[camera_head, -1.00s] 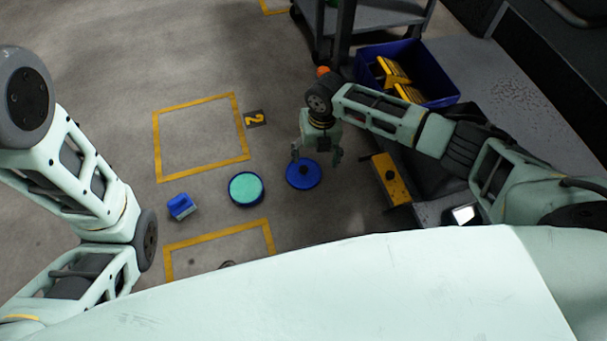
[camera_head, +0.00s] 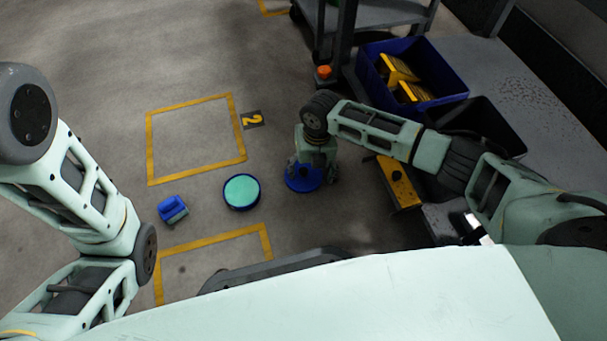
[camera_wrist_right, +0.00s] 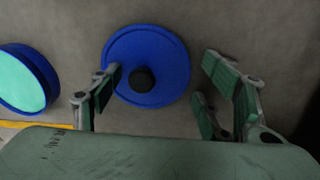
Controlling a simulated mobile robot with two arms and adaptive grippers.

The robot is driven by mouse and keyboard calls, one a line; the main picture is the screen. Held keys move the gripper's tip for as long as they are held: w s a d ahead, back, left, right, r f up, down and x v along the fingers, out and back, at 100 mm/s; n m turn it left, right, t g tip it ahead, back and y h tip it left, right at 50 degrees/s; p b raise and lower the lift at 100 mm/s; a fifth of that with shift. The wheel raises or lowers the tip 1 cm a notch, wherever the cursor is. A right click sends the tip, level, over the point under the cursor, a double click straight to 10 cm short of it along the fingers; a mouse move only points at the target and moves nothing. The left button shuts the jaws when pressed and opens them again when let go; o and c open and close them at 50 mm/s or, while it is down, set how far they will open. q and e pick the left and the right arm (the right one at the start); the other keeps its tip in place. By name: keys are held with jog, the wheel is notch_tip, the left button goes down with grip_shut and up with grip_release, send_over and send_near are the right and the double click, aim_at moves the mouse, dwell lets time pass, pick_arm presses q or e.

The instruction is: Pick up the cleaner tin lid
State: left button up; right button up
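The cleaner tin lid is a round blue disc with a dark knob; it lies on the floor in the head view (camera_head: 302,179), partly hidden by my right gripper. It also shows in the right wrist view (camera_wrist_right: 165,62). My right gripper (camera_head: 312,178) is over the lid with its fingers apart; in the right wrist view the open fingers (camera_wrist_right: 165,90) have the knob between them, closer to the left finger. Contact with the knob cannot be told. A round blue tin with a teal top (camera_head: 241,191) stands left of the lid. My left gripper is not in view.
A blue block-like item (camera_head: 172,209) lies left of the tin. Yellow floor markings (camera_head: 198,104) lie beyond. A blue crate with yellow items (camera_head: 440,98), a dark crate (camera_head: 487,124) and a yellow box (camera_head: 398,182) stand to the right. A cart (camera_head: 375,18) stands behind.

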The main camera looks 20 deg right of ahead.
jog(key=c, duration=0.9)
jog(key=shift+s, duration=0.1)
